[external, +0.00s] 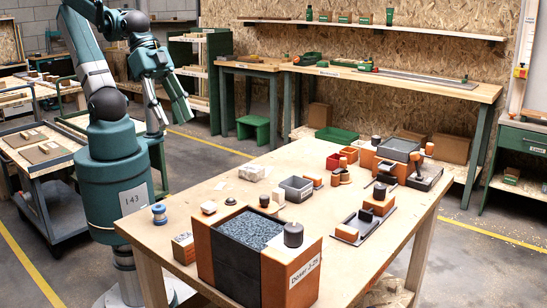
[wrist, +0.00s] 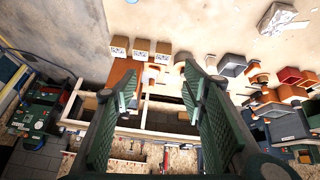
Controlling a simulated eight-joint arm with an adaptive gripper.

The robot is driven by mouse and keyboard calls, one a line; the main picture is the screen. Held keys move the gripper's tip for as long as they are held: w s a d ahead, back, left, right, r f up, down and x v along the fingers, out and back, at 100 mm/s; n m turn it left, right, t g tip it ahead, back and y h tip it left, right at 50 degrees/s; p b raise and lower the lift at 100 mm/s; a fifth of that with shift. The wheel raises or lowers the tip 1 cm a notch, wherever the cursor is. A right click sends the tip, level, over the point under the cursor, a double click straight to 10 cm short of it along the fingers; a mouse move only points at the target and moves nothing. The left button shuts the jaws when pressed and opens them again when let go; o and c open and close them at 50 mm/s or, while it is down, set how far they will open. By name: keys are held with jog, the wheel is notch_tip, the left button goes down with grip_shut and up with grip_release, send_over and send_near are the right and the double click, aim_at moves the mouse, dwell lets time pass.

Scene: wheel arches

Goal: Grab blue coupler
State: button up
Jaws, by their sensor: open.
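A small blue spool-shaped piece, which looks like the blue coupler (external: 159,214), stands at the left end of the wooden table (external: 215,190) in the external view. My gripper (external: 170,118) is raised above and behind the table's left end, apart from the coupler and everything on the table. In the wrist view its two dark green ribbed fingers (wrist: 160,82) are spread wide with nothing between them. I cannot make out the coupler in the wrist view.
A large orange and grey box (external: 290,275) stands at the table's front, right of the coupler. A small patterned block (external: 183,247) sits near the coupler. Grey bins (external: 296,188), orange blocks and trays crowd the table's middle and right. Bare wood lies behind the coupler.

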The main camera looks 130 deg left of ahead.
jog(key=w+d+f+n+g, duration=0.2)
jog(key=d+f+n+g, duration=0.15)
jog(key=f+n, duration=0.4)
jog(key=n+g+h, duration=0.1)
jog(key=n+g, duration=0.2)
jog(key=n, duration=0.5)
send_over(159, 206)
jog(key=a, duration=0.1)
jog(key=shift+m+t, duration=0.25)
jog(key=f, duration=0.9)
jog(key=shift+w+a+f, duration=0.1)
jog(key=shift+w+f, duration=0.05)
jog(key=shift+w, duration=0.05)
jog(key=shift+s+d+f+n, duration=0.15)
jog(key=shift+d+f+n, duration=0.05)
jog(key=shift+f+n, duration=0.2)
jog(key=shift+s+d+f+n, duration=0.1)
jog(key=shift+d+f+n, duration=0.05)
jog(key=shift+f+n, duration=0.2)
jog(key=shift+f, duration=0.1)
jog(key=shift+d+f, duration=0.15)
jog(key=shift+f, duration=1.1)
jog(key=shift+f+b, duration=0.1)
jog(key=shift+b, duration=0.2)
jog(key=shift+w+d+f+b, duration=0.15)
jog(key=shift+f+b, duration=0.3)
jog(key=shift+f, duration=0.8)
jog(key=shift+s+d+f+b, duration=0.1)
jog(key=shift+f+b, duration=0.35)
jog(key=shift+f, duration=0.75)
